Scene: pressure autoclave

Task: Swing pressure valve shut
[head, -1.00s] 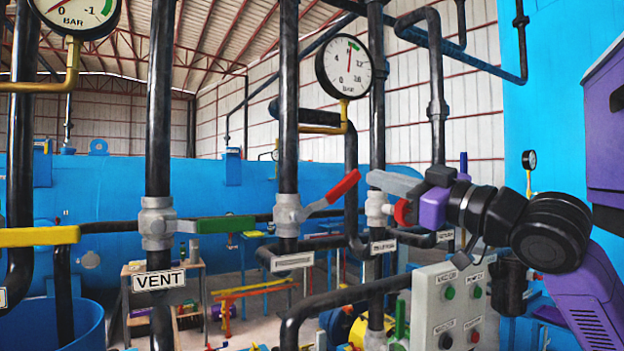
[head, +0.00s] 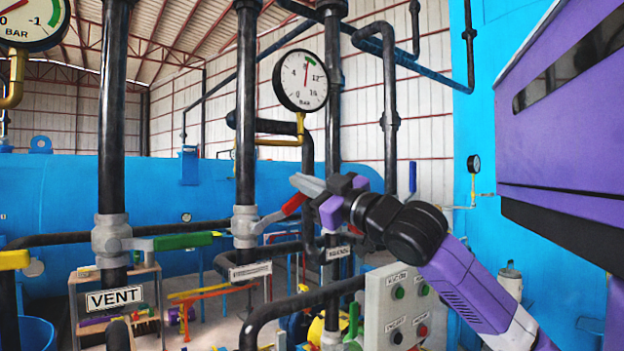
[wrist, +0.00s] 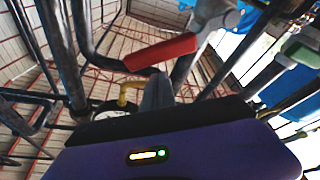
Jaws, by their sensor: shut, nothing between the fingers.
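A valve with a red lever (head: 294,204) sits on a black vertical pipe, above a white label (head: 250,271) too small to read. I cannot tell from the label whether it is the pressure valve. The lever slants up to the right from its grey body (head: 246,227). My gripper (head: 305,185) is shut and empty at the lever's outer end, overlapping it in the picture. In the wrist view the red lever (wrist: 160,52) lies just beyond my grey fingertips (wrist: 157,85). I cannot tell whether they touch.
The vent valve's green lever (head: 183,241) points right from the pipe to the left, above the VENT label (head: 115,298). A pressure gauge (head: 301,80) hangs above the red lever. A grey control panel (head: 395,305) stands below my arm. Black pipes crowd around.

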